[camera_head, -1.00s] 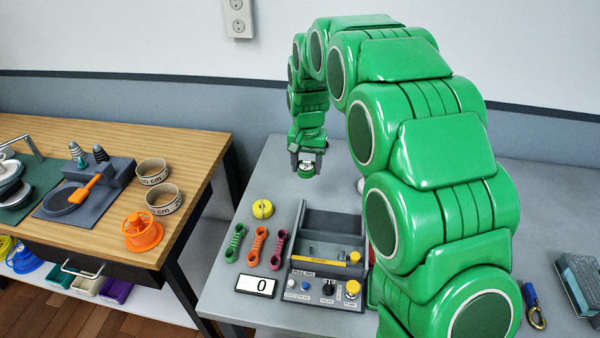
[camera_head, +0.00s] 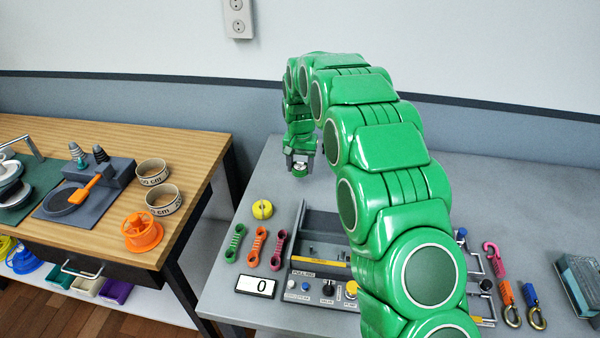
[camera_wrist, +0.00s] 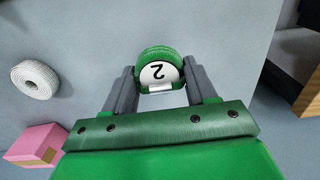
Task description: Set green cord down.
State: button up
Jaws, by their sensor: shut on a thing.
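The green cord (camera_wrist: 158,60) is a small ribbed green roll with a white face marked 2. My gripper (camera_wrist: 160,88) is shut on it, with one dark grey finger on each side. In the head view my gripper (camera_head: 300,164) is over the far left part of the grey table (camera_head: 250,180), and only a small pale part of the cord (camera_head: 299,167) shows between the fingers. I cannot tell whether the cord touches the table.
A yellow roll (camera_head: 262,209) and green, orange and magenta links (camera_head: 257,247) lie nearer, left of a grey pull rig (camera_head: 310,290). The wrist view shows a white roll (camera_wrist: 35,79) and pink box (camera_wrist: 35,146).

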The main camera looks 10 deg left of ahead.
aim_at(300, 172)
jog(key=shift+w+a+f, duration=0.1)
jog(key=shift+w+f, duration=0.25)
jog(key=shift+f, duration=1.55)
jog(key=shift+f, duration=0.1)
jog(key=o, duration=1.1)
jog(key=shift+c, duration=0.2)
